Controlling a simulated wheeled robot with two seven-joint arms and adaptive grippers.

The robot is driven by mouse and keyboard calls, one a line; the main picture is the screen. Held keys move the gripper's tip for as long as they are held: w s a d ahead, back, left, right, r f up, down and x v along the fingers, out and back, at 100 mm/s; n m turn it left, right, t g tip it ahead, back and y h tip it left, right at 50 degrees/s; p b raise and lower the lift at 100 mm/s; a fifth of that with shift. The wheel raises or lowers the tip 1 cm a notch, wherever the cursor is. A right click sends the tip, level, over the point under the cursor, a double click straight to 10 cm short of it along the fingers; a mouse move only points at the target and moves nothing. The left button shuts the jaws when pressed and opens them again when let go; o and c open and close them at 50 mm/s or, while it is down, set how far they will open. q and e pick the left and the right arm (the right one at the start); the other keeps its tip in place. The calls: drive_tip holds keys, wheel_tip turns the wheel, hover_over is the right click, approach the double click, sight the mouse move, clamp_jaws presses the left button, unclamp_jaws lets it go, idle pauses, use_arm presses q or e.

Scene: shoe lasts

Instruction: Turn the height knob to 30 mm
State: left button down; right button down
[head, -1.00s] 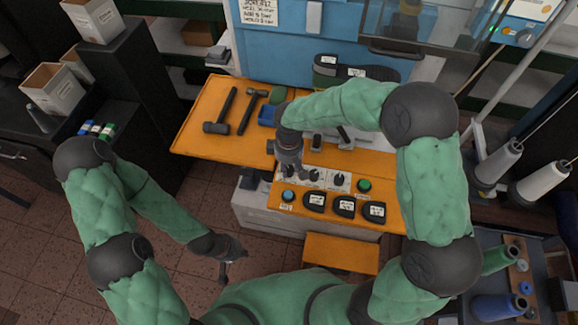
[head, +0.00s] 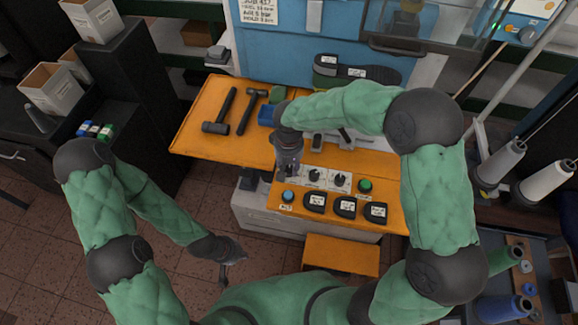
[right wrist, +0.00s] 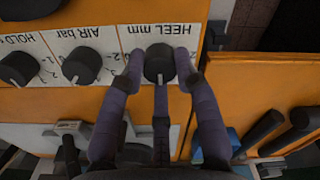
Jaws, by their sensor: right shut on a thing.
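The control panel (right wrist: 78,42) carries a row of three black knobs on white labelled plates. The knob marked "HEEL mm" (right wrist: 159,64) is at the right of the row in the right wrist view, where the lettering is upside down. My right gripper (right wrist: 160,76) is shut on this knob, with fingers on both sides of it. In the head view my right gripper (head: 289,170) covers that knob at the left end of the row. The knob's pointer and most scale numbers are too small or covered to read. My left gripper (head: 234,266) hangs empty with its fingers apart, away from the panel.
The "AIR bar" knob (right wrist: 81,66) and "HOLD s" knob (right wrist: 20,68) sit beside the held knob. A blue button (head: 288,196), a green button (head: 365,186) and several labelled black pieces are close by. Hammers (head: 220,112) lie on the orange table (head: 195,135).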

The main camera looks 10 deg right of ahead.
sight(289, 169)
idle(0.4)
drive_tip(key=c, duration=0.9)
unclamp_jaws()
wheel_tip(289, 169, up, 12)
drive_tip(key=shift+r, duration=0.1)
